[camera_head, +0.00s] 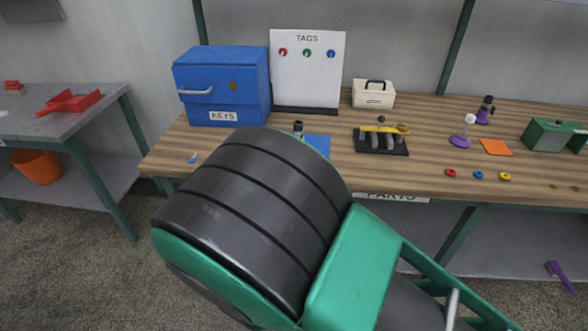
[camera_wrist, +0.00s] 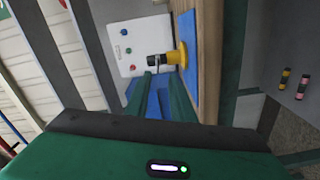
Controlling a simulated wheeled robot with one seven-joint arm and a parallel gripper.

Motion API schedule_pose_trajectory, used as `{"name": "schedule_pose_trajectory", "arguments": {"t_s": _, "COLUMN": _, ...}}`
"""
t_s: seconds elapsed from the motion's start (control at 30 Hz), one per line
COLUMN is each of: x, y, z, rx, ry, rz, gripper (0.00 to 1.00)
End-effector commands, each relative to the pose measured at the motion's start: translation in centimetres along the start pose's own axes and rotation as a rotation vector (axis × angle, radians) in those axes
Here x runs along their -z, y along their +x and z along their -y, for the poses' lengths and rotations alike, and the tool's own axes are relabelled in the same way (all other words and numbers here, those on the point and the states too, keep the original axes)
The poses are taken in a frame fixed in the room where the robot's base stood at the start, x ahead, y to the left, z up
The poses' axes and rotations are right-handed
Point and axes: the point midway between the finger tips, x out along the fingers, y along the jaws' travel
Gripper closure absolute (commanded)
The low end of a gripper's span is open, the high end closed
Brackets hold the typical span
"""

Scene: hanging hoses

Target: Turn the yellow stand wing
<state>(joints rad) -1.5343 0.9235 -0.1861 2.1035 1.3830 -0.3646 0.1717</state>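In the wrist view, the yellow stand (camera_wrist: 182,56) rises from a blue mat (camera_wrist: 189,38), with a grey and black upper part (camera_wrist: 156,59). The view is turned sideways, so the stand's top points left. My gripper (camera_wrist: 161,74) has its two green fingers apart, with their tips close beside the upper part. I cannot tell whether they touch it, and the wing itself is not clear. In the head view, only the dark top of the stand (camera_head: 298,128) shows past my arm, by the blue mat (camera_head: 318,142). My gripper is hidden there.
A blue KEYS box (camera_head: 222,88) and a white TAGS board (camera_head: 308,70) stand at the back of the wooden bench. A black rack with a yellow bar (camera_head: 380,139) is right of the mat. A cream case (camera_head: 373,94) stands behind it.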

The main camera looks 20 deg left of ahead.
Motion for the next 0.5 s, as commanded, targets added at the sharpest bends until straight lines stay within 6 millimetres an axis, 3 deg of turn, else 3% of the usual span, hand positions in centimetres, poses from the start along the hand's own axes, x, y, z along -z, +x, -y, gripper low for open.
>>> {"name": "schedule_pose_trajectory", "arguments": {"t_s": 0.33, "x": 0.7, "y": -0.5, "z": -0.1, "rx": -0.005, "ry": -0.097, "rz": -0.002, "gripper": 0.78}}
{"name": "schedule_pose_trajectory", "arguments": {"t_s": 0.5, "x": 0.5, "y": 0.8, "z": -0.2, "rx": -0.006, "ry": -0.103, "rz": 0.003, "gripper": 0.78}}
